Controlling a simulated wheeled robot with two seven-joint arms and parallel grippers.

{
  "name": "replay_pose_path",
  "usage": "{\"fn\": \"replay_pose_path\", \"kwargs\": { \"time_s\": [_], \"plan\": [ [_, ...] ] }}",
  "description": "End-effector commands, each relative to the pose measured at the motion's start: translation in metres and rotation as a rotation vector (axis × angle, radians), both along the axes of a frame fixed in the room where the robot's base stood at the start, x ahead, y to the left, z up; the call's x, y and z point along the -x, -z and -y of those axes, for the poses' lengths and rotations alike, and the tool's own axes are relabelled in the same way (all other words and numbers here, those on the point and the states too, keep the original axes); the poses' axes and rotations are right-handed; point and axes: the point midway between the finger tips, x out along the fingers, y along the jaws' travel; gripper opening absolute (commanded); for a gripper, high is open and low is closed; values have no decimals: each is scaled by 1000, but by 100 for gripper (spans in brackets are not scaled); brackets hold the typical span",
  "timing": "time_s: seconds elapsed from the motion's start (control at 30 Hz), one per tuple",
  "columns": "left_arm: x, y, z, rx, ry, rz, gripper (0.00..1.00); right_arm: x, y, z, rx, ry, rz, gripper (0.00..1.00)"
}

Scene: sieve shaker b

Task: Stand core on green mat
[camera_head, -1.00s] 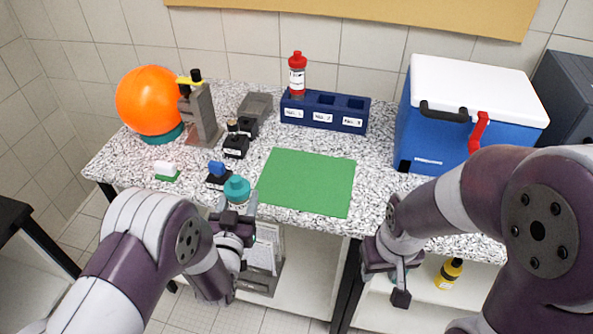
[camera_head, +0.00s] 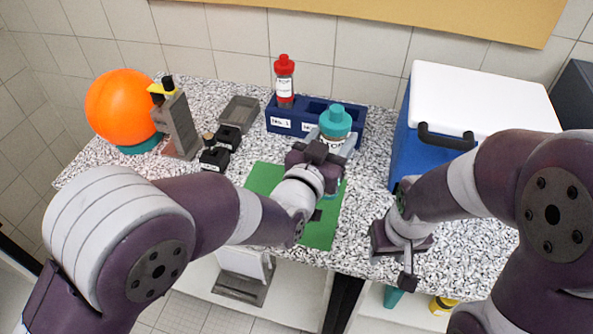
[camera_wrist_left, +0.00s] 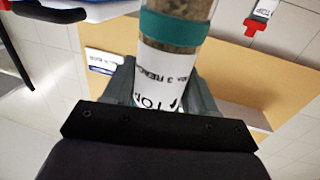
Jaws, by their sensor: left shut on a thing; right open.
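My left gripper (camera_head: 333,158) is shut on the core (camera_head: 335,121), a cylinder with a teal cap and a white printed label. The core is roughly upright above the far right part of the green mat (camera_head: 264,178), in front of the blue rack. In the left wrist view the core (camera_wrist_left: 172,68) sits between the fingers, showing a teal band and dark grainy contents. My forearm hides much of the mat, and I cannot tell the core's height above it. My right gripper (camera_head: 405,262) is open and empty near the table's front edge.
A dark blue rack (camera_head: 292,122) at the back holds a red-capped bottle (camera_head: 285,82). A blue cooler with a white lid (camera_head: 478,95) stands right. An orange ball (camera_head: 122,106), a microscope-like device (camera_head: 175,120) and small black blocks (camera_head: 215,158) are left.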

Motion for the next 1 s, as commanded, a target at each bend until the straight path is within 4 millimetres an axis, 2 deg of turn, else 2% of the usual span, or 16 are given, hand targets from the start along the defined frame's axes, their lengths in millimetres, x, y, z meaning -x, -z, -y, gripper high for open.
{"fn": "replay_pose_path", "kwargs": {
  "time_s": [0.1,0.2,0.33,0.47,0.6,0.7,1.0],
  "plan": [
    [-19,18,-34,-3,-11,-3,0,0,-11,0,0,0,0,43],
    [-32,34,-57,-1,-9,0,0,0,-15,0,0,0,0,43],
    [-43,49,-77,0,-5,1,0,0,-18,0,0,0,0,43],
    [-47,59,-84,2,-2,1,0,0,-19,0,0,0,0,43],
    [-47,85,-84,0,0,-1,0,0,-23,0,0,0,0,43],
    [-47,95,-84,1,-1,2,0,0,-23,0,0,0,0,43],
    [-47,99,-84,2,-1,3,0,0,-20,0,0,0,0,43]
  ]
}}
